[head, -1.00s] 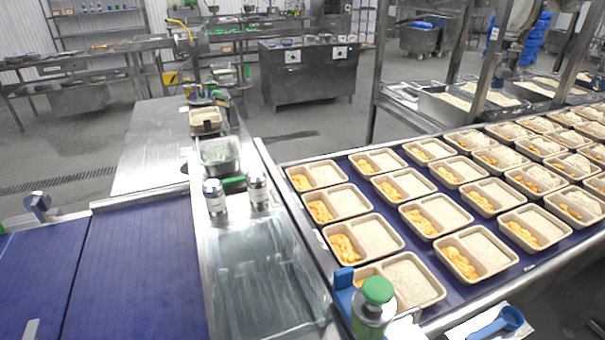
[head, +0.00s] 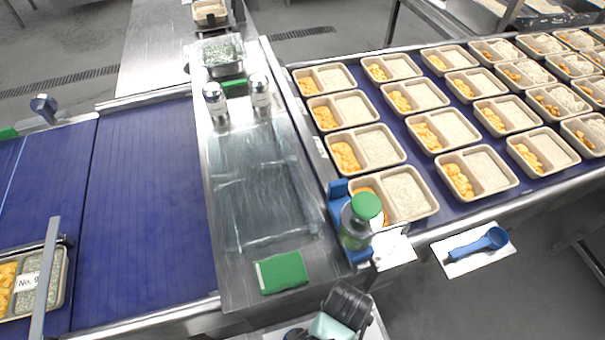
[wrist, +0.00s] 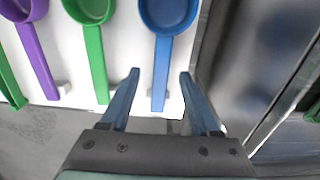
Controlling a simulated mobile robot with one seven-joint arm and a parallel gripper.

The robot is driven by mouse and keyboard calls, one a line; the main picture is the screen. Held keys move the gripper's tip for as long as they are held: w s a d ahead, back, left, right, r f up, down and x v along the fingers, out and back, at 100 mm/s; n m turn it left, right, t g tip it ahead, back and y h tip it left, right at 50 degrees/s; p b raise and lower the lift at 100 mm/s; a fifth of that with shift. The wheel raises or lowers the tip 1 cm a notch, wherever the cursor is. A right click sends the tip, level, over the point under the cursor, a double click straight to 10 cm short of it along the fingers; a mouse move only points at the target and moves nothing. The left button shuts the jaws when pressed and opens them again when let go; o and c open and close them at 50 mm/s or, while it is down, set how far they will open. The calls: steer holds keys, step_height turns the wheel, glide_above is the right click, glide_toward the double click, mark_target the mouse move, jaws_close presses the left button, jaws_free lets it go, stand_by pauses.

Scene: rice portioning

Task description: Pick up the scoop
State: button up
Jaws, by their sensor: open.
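A blue scoop (wrist: 162,55) shows in the wrist view with its bowl at the top edge and its handle pointing down toward my gripper (wrist: 160,75). The gripper is open and empty, its two blue fingers on either side of the lower handle. Whether they are level with the handle or above it, I cannot tell. A green scoop (wrist: 95,50) and a purple scoop (wrist: 38,50) lie to the left on the same white board (wrist: 128,40). In the head view, another blue scoop (head: 480,245) lies on a separate white sheet at the right.
A conveyor of two-compartment trays (head: 380,147) runs to the upper right. A green-capped bottle (head: 361,222) stands in a blue holder. An empty blue belt (head: 150,200) is at left, with a labelled tray (head: 55,280).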

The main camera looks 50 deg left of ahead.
steer(key=shift+f, duration=1.8)
jaws_close()
